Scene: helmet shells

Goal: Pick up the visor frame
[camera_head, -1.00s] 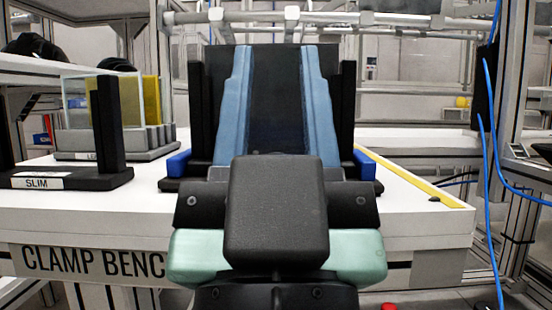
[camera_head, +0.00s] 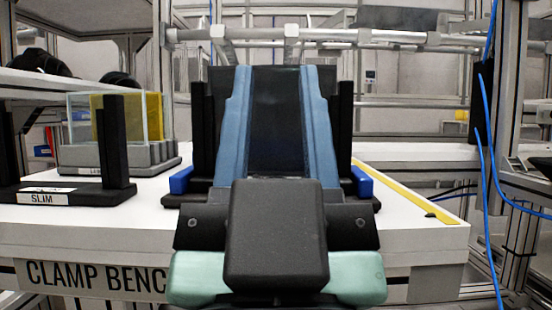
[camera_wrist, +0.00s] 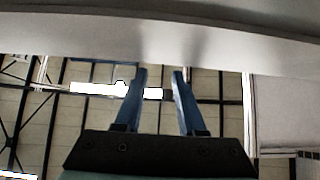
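My gripper (camera_head: 276,68) is in the middle of the head view, its two blue fingers pointing up and away from me. The fingers are apart. In the wrist view, my gripper (camera_wrist: 159,71) also shows spread fingers with nothing between them. A dark panel (camera_head: 275,120) shows behind and between the fingers, flanked by black uprights (camera_head: 344,125) with blue blocks at their feet on the bench. I cannot tell whether this panel is the visor frame. I see nothing else that I can identify as the visor frame. My gripper hides part of the dark panel.
The white clamp bench (camera_head: 100,225) spans the front, with a yellow strip (camera_head: 410,193) on its right. A black stand labelled SLIM (camera_head: 70,192) and a rack with clear and yellow plates (camera_head: 128,125) stand left. Blue cables (camera_head: 485,190) hang at right. A pale surface (camera_wrist: 160,35) crosses the wrist view's top.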

